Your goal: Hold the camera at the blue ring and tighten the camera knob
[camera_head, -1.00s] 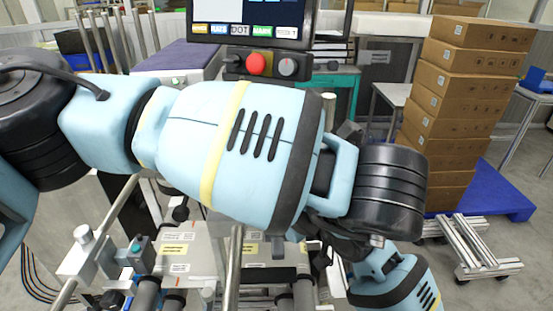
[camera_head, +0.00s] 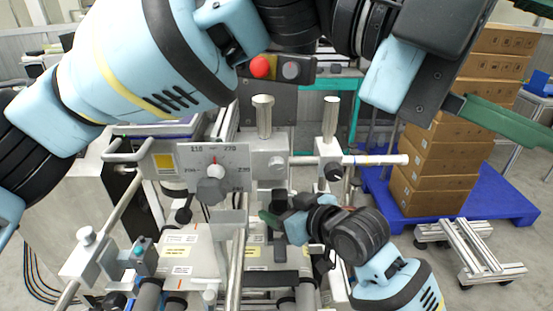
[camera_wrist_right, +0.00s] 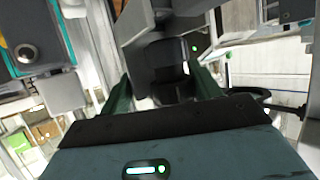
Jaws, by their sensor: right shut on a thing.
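My right gripper (camera_head: 275,220) reaches in from the lower right of the head view, with green fingers low in front of the machine. In the right wrist view its two fingers are closed around a dark boxy body with a round barrel, apparently the camera (camera_wrist_right: 160,55). A small green light shows beside it. I cannot make out the blue ring. A black knob (camera_head: 333,172) sits on a metal block on the rail; I cannot tell whether it is the camera knob. My left gripper (camera_head: 515,65) hangs at the upper right, its green fingers spread and empty.
A horizontal rod (camera_head: 380,160) sticks out to the right. Stacked cartons (camera_head: 430,170) stand on a blue pallet (camera_head: 500,208). A red button (camera_head: 260,66) is at the back.

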